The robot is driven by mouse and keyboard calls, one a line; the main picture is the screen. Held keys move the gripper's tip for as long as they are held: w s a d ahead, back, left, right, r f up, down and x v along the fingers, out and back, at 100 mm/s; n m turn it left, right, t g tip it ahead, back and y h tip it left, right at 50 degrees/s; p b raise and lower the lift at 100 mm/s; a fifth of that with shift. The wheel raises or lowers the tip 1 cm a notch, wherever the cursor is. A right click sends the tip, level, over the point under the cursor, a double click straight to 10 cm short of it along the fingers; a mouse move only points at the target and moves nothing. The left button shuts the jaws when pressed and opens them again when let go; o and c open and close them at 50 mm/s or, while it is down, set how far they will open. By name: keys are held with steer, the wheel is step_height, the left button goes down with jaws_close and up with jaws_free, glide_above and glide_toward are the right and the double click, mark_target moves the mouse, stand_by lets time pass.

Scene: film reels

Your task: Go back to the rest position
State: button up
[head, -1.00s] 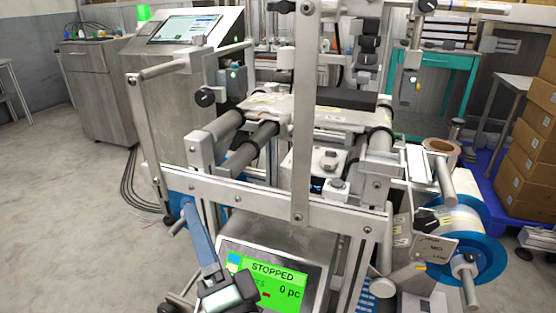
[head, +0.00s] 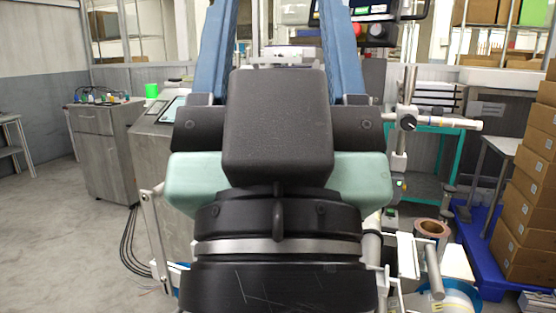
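My gripper (head: 278,122) fills the middle of the head view, seen close up from behind, with its dark block and pale green housing. Two blue bars rise from it, one at each side, and run out of the top edge. They stand apart, with only background showing between them. The fingertips are out of frame, so I cannot tell whether they are shut or hold anything. The film reel machine (head: 152,232) is mostly hidden behind my arm; parts of its frame show at both sides. A blue-flanged reel (head: 458,298) shows partly at its lower right.
A grey cabinet (head: 103,155) stands at the left, with open floor (head: 60,240) before it. Stacked cartons (head: 530,190) stand on a blue pallet (head: 487,262) at the right. A teal-framed table (head: 436,180) stands behind the machine.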

step_height(320, 180, up, 26)
steer(key=p, duration=2.3)
steer(key=shift+f, duration=0.2)
steer(key=shift+c, duration=0.4)
